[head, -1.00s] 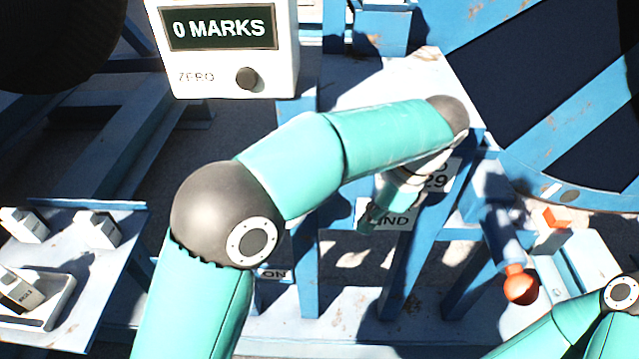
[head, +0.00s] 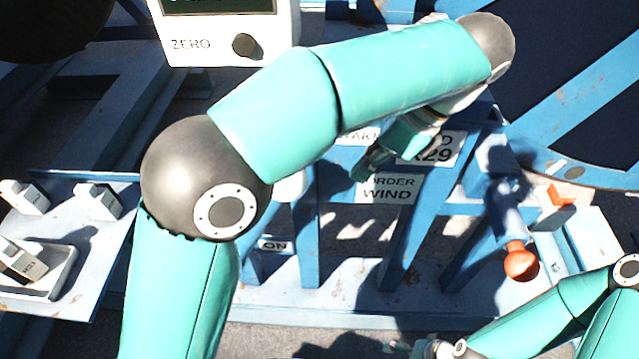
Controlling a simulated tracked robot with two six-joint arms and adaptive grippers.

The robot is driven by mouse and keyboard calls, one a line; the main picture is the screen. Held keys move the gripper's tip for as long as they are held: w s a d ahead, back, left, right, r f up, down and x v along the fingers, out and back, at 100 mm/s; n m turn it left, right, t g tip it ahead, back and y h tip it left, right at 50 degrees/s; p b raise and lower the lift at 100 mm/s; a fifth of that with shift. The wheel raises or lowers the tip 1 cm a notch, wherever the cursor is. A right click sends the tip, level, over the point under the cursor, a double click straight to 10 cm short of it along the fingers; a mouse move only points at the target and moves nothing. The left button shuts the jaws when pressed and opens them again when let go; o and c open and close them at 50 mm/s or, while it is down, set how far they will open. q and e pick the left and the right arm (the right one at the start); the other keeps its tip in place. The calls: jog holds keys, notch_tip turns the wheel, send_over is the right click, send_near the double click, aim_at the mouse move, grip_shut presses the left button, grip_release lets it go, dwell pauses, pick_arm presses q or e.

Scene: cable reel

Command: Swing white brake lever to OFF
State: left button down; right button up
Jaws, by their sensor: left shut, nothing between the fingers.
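A rounded white piece (head: 290,186) shows just right of my left elbow, above a small ON label (head: 273,245). It may be the brake lever's end; my arm hides the rest, so its position cannot be told. My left gripper (head: 373,166) is shut and empty, in front of the blue frame by the ORDER WIND sign (head: 386,189). It is to the right of the white piece and apart from it in the picture. My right gripper (head: 402,347) is low at the bottom edge, small and partly cut off; its jaws are unclear.
A white counter box (head: 225,42) with a ZERO knob stands at the top left. A blue lever with an orange knob (head: 520,262) is at the right, below the large reel (head: 575,110). A side table (head: 85,258) with white blocks and a tray is at the left.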

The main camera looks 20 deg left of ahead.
pick_arm(q)
jog(key=a+f, duration=0.6)
jog(key=a, duration=0.1)
jog(key=shift+s, duration=0.45)
jog(key=shift+r, duration=0.15)
